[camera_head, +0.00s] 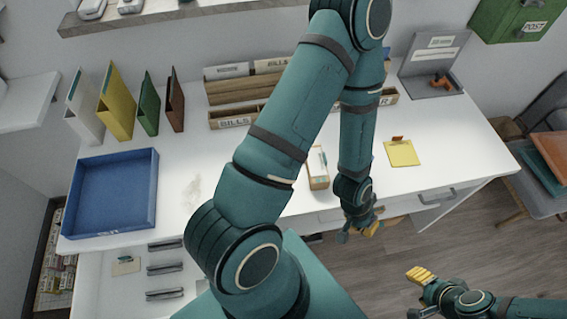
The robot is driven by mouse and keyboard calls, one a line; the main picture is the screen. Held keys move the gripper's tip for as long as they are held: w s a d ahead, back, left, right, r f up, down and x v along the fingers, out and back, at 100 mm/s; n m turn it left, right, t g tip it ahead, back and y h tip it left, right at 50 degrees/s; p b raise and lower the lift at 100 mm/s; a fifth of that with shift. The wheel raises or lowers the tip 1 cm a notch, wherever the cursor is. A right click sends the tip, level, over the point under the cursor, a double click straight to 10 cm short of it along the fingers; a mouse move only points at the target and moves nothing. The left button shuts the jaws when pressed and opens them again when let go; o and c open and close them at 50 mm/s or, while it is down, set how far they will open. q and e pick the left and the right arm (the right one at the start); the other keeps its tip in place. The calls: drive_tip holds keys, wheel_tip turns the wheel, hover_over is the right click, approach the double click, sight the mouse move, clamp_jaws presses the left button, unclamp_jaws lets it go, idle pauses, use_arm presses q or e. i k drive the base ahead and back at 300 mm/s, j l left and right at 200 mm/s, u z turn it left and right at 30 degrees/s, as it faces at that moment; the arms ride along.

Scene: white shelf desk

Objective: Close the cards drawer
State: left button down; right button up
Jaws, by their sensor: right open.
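No label naming the cards drawer is readable. A white drawer-like space (95,285) shows below the desk's front left edge, with several dark grey bar-shaped pieces (165,268) and a small tan card (125,265) in it. Another drawer front with a grey handle (437,197) is at the right of the desk. My left gripper (358,234) hangs at the desk's front edge, fingers apart, holding nothing I can see. My left arm hides the middle of the desk front.
A chair (548,165) stands at right. The floor (490,240) before it is free.

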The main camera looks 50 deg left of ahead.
sight(165, 282)
drive_tip(key=k, duration=0.35)
drive_tip(key=k+u, duration=0.15)
drive_tip(key=u, duration=0.3)
drive_tip(key=k+u, duration=0.15)
drive_tip(key=u, duration=0.35)
drive_tip(key=j+u, duration=0.1)
drive_tip(key=u, duration=1.55)
drive_tip(key=l+u, duration=0.1)
drive_tip(key=u, duration=0.4)
drive_tip(key=k+u, duration=0.1)
drive_tip(key=u, duration=0.35)
drive_tip(key=l+u, duration=0.1)
drive_tip(key=u, duration=0.4)
drive_tip(key=k+l, duration=0.15)
drive_tip(key=k, duration=0.2)
drive_tip(key=k+l, duration=0.15)
drive_tip(key=k, duration=0.2)
drive_tip(key=j+z, duration=0.1)
drive_tip(key=z, duration=0.3)
drive_tip(key=k+z, duration=0.1)
drive_tip(key=z, duration=0.3)
drive_tip(key=k+j+z, duration=0.1)
drive_tip(key=z, duration=0.3)
